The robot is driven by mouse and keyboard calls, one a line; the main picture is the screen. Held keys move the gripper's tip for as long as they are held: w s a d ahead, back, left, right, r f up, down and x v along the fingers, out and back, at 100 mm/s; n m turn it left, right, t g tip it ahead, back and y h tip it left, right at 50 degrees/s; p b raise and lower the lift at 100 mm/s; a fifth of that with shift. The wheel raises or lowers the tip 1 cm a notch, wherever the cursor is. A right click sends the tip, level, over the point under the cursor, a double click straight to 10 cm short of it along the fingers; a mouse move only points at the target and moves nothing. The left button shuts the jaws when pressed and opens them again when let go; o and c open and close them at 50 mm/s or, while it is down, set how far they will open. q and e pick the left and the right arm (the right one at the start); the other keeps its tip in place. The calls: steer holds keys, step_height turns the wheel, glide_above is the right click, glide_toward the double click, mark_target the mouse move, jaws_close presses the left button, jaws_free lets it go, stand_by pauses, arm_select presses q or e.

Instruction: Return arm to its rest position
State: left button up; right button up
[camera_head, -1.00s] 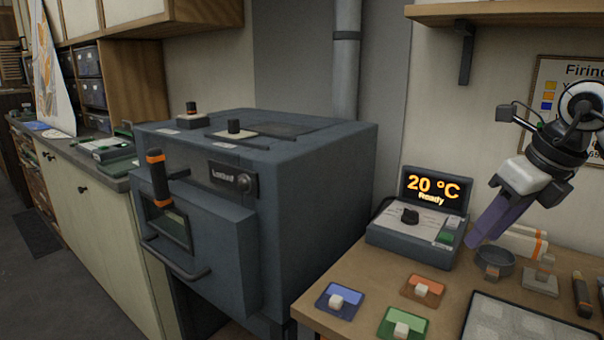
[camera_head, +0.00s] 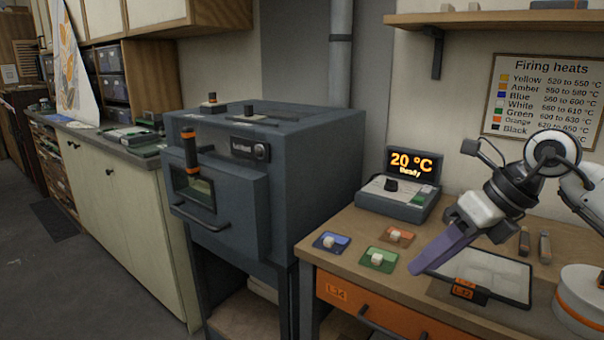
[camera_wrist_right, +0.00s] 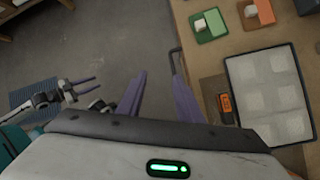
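My right gripper (camera_head: 418,268) has purple fingers, pointing down and to the left in the head view. It appears in front of the table's tray, near the green tile. In the right wrist view its two fingers (camera_wrist_right: 161,90) stand apart with nothing between them, the floor and table edge showing below. My left gripper is outside the head view. In the right wrist view a second gripper with purple fingers (camera_wrist_right: 84,86), which looks like my left one, shows at the left with its fingers apart and empty.
The worktable (camera_head: 330,252) holds a controller reading 20 °C Ready (camera_head: 398,190), blue (camera_head: 327,246), green (camera_head: 371,262) and orange (camera_head: 407,238) tiles, and a pale-panelled tray (camera_head: 500,272). A closed grey kiln (camera_head: 305,165) stands left of it. Open floor (camera_wrist_right: 120,50) lies before the table.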

steer(key=s+a+f+m+t+y, duration=0.15)
steer(key=s+a+m+y, duration=0.25)
steer(key=a+y, duration=0.45)
steer(key=s+a+f+m+y, duration=0.25)
steer(key=a+y, duration=0.25)
steer(key=a, duration=0.7)
steer(key=s+d+f+m+t+h, duration=0.1)
steer(key=d+f+m+t+h, duration=0.45)
steer(key=f+m, duration=0.5)
steer(key=d+f+m+t+h, duration=0.55)
steer(key=f+m, duration=0.25)
steer(key=m, duration=0.6)
steer(key=s+d+f+m+g+h, duration=0.2)
steer(key=s+f+m+g, duration=0.1)
steer(key=s+f, duration=0.6)
steer(key=s+d+f+m+g+h, duration=0.2)
steer(key=s+f+m+g+h, duration=0.1)
steer(key=s+f, duration=0.7)
steer(key=m+g, duration=0.1)
steer(key=m, duration=0.1)
steer(key=shift+s+f+m, duration=0.25)
steer(key=shift+f+m, duration=0.05)
steer(key=shift+m, duration=0.1)
steer(key=shift+d+h, duration=0.1)
steer(key=shift+h, duration=0.15)
